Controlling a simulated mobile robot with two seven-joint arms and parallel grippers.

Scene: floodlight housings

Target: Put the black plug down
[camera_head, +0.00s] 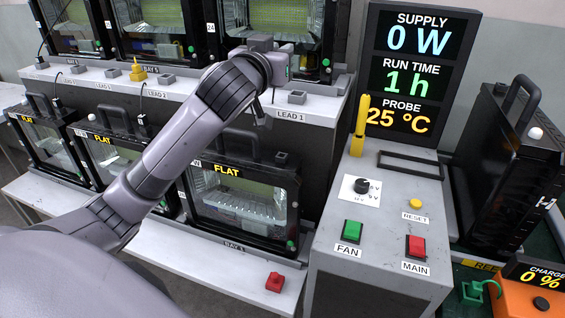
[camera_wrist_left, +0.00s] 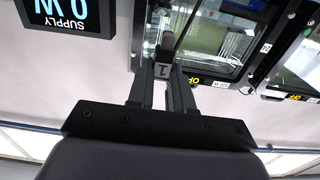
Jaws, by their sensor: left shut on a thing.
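In the left wrist view, which is upside down, my left gripper (camera_wrist_left: 160,82) is shut on a black plug (camera_wrist_left: 167,43). A grey face marked "1" shows between the fingers. The fingers and plug are mostly hidden behind the wrist there. I cannot tell whether the plug touches anything. My right gripper is not in view.
Grey blocks (camera_head: 297,97) and a yellow plug (camera_head: 138,70) stand on the upper shelf (camera_head: 200,91). Glass-fronted housings stand above and below. A console (camera_head: 385,210) with switches and a yellow upright piece (camera_head: 359,125) is at right. A red block (camera_head: 275,282) sits on the lower shelf.

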